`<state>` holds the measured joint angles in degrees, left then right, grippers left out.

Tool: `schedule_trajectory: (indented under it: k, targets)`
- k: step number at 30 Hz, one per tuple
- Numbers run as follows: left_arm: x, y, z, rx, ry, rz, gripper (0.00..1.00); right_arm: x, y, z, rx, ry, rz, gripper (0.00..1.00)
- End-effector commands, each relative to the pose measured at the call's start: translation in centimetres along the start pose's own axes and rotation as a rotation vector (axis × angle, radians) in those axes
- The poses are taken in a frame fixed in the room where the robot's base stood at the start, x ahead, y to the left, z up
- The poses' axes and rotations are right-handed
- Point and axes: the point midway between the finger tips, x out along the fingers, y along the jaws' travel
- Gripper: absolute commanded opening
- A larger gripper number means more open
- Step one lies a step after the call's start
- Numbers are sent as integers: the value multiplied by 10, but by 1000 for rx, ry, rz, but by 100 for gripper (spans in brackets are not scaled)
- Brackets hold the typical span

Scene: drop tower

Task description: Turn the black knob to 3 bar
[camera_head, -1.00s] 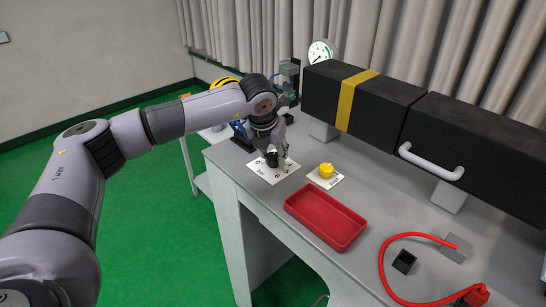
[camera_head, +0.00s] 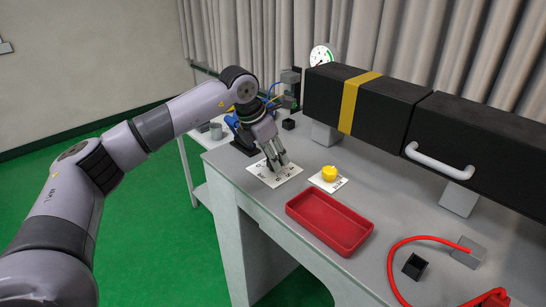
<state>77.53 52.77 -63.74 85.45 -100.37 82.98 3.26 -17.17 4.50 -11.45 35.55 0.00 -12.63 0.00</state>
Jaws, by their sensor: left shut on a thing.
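A white card with printed marks (camera_head: 262,178) lies at the left end of the grey table. My left gripper (camera_head: 277,165) points down over the card, its fingers closed together around the spot where the black knob sits. The fingers hide the knob, so its pointer and setting cannot be read. A round white pressure gauge (camera_head: 321,56) stands at the back, partly behind the black box; its reading is too small to make out. My right gripper is not in view.
A yellow knob (camera_head: 329,173) sits on its own white card right of my gripper. A red tray (camera_head: 330,222) lies in front. A long black box with a yellow band (camera_head: 349,105) stands over the table's back. A red hose (camera_head: 391,262) lies at the right.

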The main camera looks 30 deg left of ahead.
Motion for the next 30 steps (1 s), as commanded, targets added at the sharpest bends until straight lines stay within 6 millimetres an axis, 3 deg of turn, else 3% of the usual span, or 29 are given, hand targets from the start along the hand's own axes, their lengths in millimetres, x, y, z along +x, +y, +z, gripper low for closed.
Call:
schedule_trajectory:
  k: [12,13,21,30]
  targets:
    - [-1,1,0,6,0,-1,7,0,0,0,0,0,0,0]
    - [-1,1,0,6,0,-1,37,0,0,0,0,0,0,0]
    - [0,0,0,6,0,-2,54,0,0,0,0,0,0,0]
    - [-1,0,0,6,0,-2,54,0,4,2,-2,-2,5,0]
